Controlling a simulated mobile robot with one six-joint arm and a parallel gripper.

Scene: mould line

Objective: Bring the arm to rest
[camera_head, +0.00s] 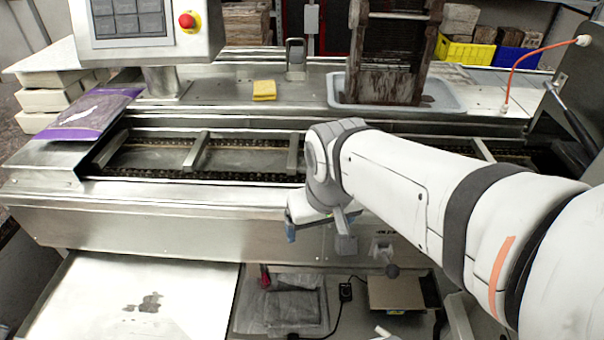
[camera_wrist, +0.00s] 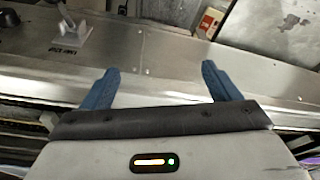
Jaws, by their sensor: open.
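My arm reaches in from the right in the head view, over the front of the steel mould line (camera_head: 170,228). My gripper (camera_head: 318,232) points down in front of the machine's front panel, partly hidden by the wrist. In the wrist view my gripper (camera_wrist: 158,82) shows two blue fingers spread wide apart. Nothing is between them. Behind the fingers is the bare steel panel, which also shows in the wrist view (camera_wrist: 160,55).
A control panel with a red button (camera_head: 187,20) stands at the back left. A purple bag (camera_head: 92,112) lies on the left end. A yellow sponge (camera_head: 264,90) lies on the back ledge. A grey tray (camera_head: 447,97) holds a dark wooden frame. A lower shelf holds grey bags (camera_head: 293,306).

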